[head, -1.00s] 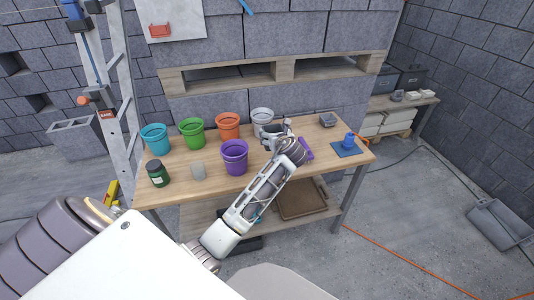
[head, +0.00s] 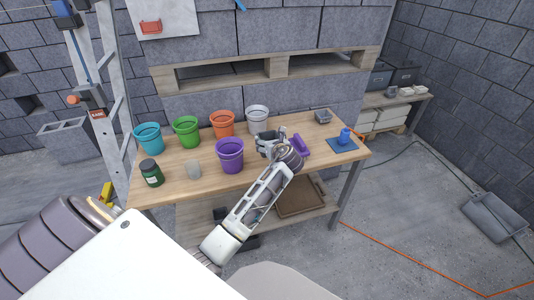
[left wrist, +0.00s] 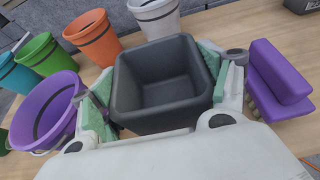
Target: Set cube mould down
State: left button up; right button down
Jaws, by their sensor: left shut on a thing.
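The cube mould (left wrist: 163,82) is a dark grey, square, open-topped box, empty inside. In the left wrist view it sits upright between the green-padded fingers of my left gripper (left wrist: 160,92), which is shut on it. In the head view my left gripper (head: 268,146) is over the right half of the wooden workbench (head: 190,205), between the purple bucket and the purple brush. The gripper mostly hides the mould there. I cannot tell whether the mould's base touches the bench. My right gripper is not in view.
A purple bucket (head: 230,157) stands left of the gripper, a white bucket (head: 257,121) behind it. A purple brush (head: 300,145) lies close on its right. A small grey box (head: 322,117) and a blue item on a mat (head: 343,145) are farther right. Orange, green and teal buckets stand left.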

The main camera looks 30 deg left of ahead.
pick_arm(q)
notch_tip(320, 180, down, 2)
jog(key=shift+f, duration=0.85)
jog(key=shift+f+b, duration=0.55)
jog(key=shift+f, duration=0.85)
jog(key=o, duration=1.1)
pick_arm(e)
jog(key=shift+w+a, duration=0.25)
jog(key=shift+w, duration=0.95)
